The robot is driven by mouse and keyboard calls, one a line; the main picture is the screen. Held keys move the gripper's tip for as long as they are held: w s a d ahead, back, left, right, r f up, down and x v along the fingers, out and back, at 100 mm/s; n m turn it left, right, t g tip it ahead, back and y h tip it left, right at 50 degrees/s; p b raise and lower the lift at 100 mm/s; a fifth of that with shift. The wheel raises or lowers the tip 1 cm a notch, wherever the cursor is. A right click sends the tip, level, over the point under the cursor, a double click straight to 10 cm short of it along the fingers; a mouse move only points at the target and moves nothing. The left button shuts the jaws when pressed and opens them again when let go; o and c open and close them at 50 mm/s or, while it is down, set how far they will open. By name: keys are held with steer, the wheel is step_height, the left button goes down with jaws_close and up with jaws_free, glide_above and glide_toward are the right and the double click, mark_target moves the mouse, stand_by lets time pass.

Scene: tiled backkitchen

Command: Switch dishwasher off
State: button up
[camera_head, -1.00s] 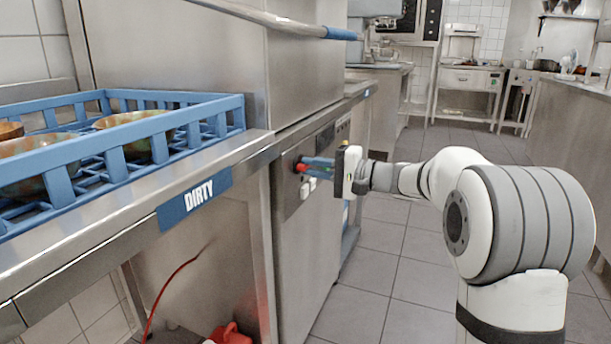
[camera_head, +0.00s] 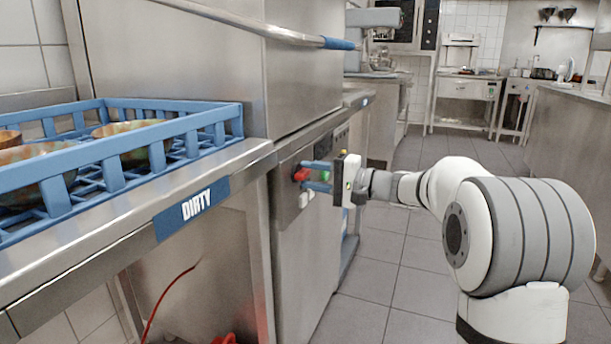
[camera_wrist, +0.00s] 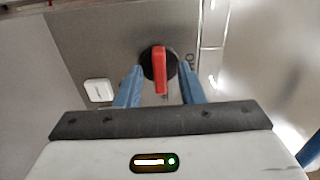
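The dishwasher (camera_head: 304,240) is a steel machine left of centre in the head view, with a control panel on its front. A red rotary switch (camera_wrist: 159,68) on a round black base shows in the wrist view, its red bar pointing roughly up and down. The switch also shows in the head view (camera_head: 300,174). My gripper (camera_wrist: 159,76) is open, with one blue finger on each side of the switch. Gaps show between the fingers and the red bar. The gripper is in front of the panel in the head view (camera_head: 307,175).
A white button (camera_wrist: 99,91) sits left of the switch in the wrist view. A counter labelled DIRTY (camera_head: 192,207) holds a blue rack (camera_head: 115,163) with bowls. A bar handle (camera_head: 338,44) runs above. Tiled floor (camera_head: 392,268) is clear right of the dishwasher.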

steer(key=shift+d, duration=0.1)
steer(key=p+v, duration=0.2)
steer(key=v, duration=0.5)
steer(key=shift+s+d+p, duration=0.15)
steer(key=shift+d+p, duration=0.1)
steer(key=shift+p, duration=0.05)
steer(key=shift+r, duration=0.15)
